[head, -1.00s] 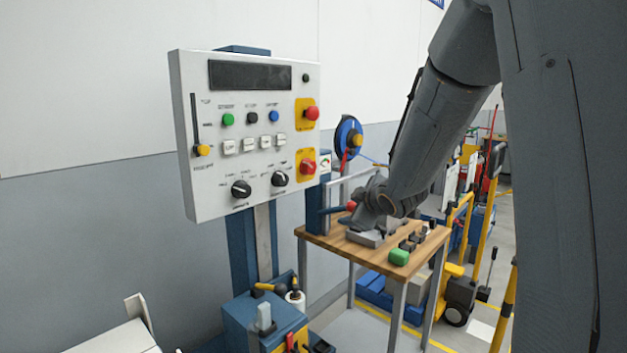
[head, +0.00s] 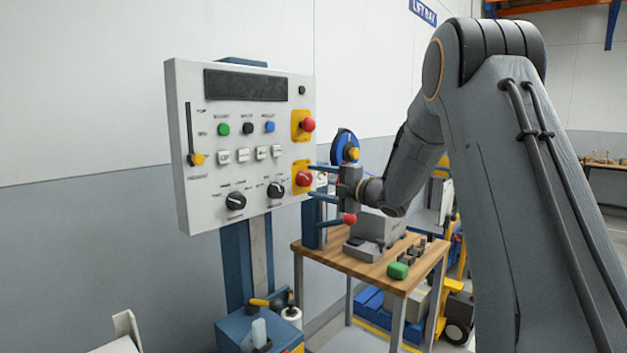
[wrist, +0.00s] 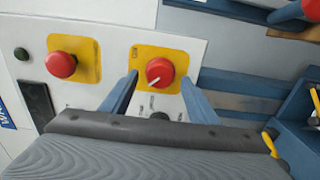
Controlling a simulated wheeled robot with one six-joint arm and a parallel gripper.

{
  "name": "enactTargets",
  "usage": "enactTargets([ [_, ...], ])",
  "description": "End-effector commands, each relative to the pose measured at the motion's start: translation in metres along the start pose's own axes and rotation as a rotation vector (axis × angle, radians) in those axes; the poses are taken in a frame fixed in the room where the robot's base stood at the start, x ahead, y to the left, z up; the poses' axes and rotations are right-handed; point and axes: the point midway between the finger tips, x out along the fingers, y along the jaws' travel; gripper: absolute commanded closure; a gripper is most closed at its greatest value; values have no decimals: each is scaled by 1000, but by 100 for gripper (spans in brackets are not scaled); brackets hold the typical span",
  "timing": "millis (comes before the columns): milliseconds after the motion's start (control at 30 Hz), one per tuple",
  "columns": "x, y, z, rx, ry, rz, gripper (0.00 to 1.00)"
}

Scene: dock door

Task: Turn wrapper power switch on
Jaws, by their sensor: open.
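The red rotary switch (head: 303,179) sits on a yellow plate at the lower right of the white control panel (head: 205,209). In the wrist view the red knob (wrist: 160,72) shows a white pointer mark slanting to the lower left. My gripper (head: 312,182) is open in front of the switch, its two blue fingers level with the knob's upper and lower sides. In the wrist view my gripper (wrist: 159,76) has one fingertip on each side of the knob. I cannot tell whether they touch it. No object is held.
A red mushroom button (head: 308,125) on another yellow plate is just above the switch; it also shows in the wrist view (wrist: 61,64). Black dials (head: 236,201) and white buttons lie to the left. A wooden table (head: 375,268) with small objects stands below my arm.

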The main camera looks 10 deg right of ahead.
Motion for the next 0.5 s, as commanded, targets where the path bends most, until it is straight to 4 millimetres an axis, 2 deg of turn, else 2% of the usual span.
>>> enactTargets([
  [167,13,0,0,1,0,0,45],
  [433,15,-1,0,1,-1,-1,45],
  [467,15,-1,0,1,-1,-1,47],
  [500,15,-1,0,1,-1,-1,54],
])
